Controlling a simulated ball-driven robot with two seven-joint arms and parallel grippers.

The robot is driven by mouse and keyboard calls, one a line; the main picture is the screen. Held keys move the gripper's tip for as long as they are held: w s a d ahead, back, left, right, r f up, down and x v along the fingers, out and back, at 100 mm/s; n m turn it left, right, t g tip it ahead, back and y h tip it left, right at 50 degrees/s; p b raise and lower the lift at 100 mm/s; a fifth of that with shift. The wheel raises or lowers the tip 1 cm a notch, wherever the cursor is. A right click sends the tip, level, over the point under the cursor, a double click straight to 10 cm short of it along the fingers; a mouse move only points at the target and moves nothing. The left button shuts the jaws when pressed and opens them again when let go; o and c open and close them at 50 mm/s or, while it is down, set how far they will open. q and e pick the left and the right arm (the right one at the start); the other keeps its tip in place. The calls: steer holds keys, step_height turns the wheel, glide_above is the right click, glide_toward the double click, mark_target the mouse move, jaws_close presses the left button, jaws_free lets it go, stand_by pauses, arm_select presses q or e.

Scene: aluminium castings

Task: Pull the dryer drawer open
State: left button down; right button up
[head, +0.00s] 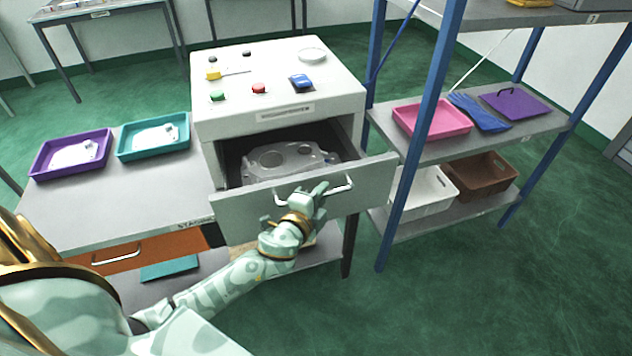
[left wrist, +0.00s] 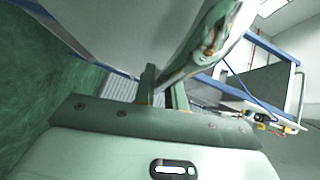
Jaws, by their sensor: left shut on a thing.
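The dryer (head: 277,95) is a white cabinet with buttons on its top. Its drawer (head: 240,212) is pulled out, and a grey metal casting (head: 285,160) lies inside. The drawer front carries a silver bar handle (head: 338,186). My left gripper (head: 316,196) is at the handle and shut on it, hiding the handle's middle. In the left wrist view the fingers (left wrist: 162,92) stand at a pale bar, close up. My right gripper is not in view.
A table on the left holds a purple tray (head: 42,170) and a teal tray (head: 122,150). A blue-post shelf (head: 427,125) stands close on the right with a pink tray (head: 462,127), a white bin (head: 440,205) and a brown bin (head: 490,190). The green floor at front right is clear.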

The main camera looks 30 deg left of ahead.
arm_select(q)
steer(key=s+d+b, duration=0.2)
steer(key=s+d, duration=0.8)
steer(key=d, duration=0.1)
steer(key=shift+d, duration=0.3)
steer(key=c, duration=1.5)
jaws_free()
steer(key=shift+o, duration=0.2)
steer(key=s+r+b, duration=0.1)
steer(key=s, duration=0.6)
steer(key=shift+s+d+b, duration=0.15)
steer(key=shift+d+b, duration=0.1)
steer(key=shift+b, duration=0.15)
